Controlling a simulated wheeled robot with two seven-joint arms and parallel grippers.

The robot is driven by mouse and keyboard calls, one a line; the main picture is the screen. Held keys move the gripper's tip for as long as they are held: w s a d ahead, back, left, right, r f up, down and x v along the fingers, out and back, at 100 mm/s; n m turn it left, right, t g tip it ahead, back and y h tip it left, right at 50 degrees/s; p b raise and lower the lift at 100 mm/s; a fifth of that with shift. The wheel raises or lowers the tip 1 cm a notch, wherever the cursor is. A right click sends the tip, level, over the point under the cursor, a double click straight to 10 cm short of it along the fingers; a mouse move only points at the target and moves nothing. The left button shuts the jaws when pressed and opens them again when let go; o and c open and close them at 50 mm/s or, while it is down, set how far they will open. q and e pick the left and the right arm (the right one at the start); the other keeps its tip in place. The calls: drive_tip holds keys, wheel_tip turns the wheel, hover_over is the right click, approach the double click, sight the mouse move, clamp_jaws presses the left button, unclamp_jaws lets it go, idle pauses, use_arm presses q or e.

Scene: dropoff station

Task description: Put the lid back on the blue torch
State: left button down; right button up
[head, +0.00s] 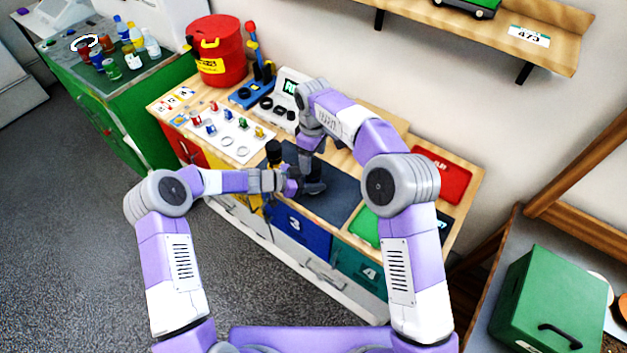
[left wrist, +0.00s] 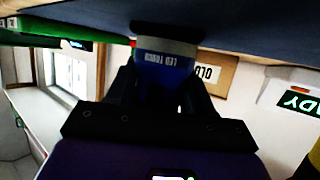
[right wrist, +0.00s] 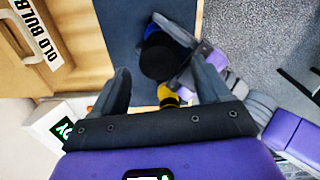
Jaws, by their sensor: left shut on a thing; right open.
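The blue torch (left wrist: 165,70), marked LED TORCH, is between the fingers of my left gripper (left wrist: 160,98), which is shut on it close to the dark blue mat (head: 335,190). A grey band (left wrist: 167,47) shows at the torch's mat-side end. In the right wrist view a round black top (right wrist: 160,58) shows at my left gripper, with a bit of blue beside it; I cannot tell whether this is the lid or the torch's own end. My right gripper (right wrist: 160,90) is open above it, its fingers apart, pointing down.
A torch with a black head and yellow body (head: 273,153) stands close to the left of both grippers. A white board (head: 225,132) with small bulbs and rings lies further left. A white READY device (head: 288,98) stands behind. A red tray (head: 441,174) lies right.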

sight(313, 164)
use_arm(q)
drive_tip(key=shift+s+f, duration=0.15)
drive_tip(key=shift+f, duration=0.05)
use_arm(e)
drive_tip(key=shift+c, duration=0.4)
drive_tip(key=n, duration=0.3)
drive_tip(key=shift+a+r+n, duration=0.1)
drive_tip(key=shift+r+n, duration=0.15)
drive_tip(key=shift+n, duration=0.05)
drive_tip(key=n, duration=0.3)
drive_tip(key=shift+r+n, duration=0.35)
drive_tip(key=shift+n, duration=0.05)
drive_tip(key=n, duration=0.2)
drive_tip(key=r+n, duration=0.1)
drive_tip(key=n, duration=0.3)
drive_tip(key=r+n, duration=0.1)
drive_tip(key=n, duration=0.2)
drive_tip(key=shift+r, duration=0.1)
drive_tip(key=shift+f, duration=4.05)
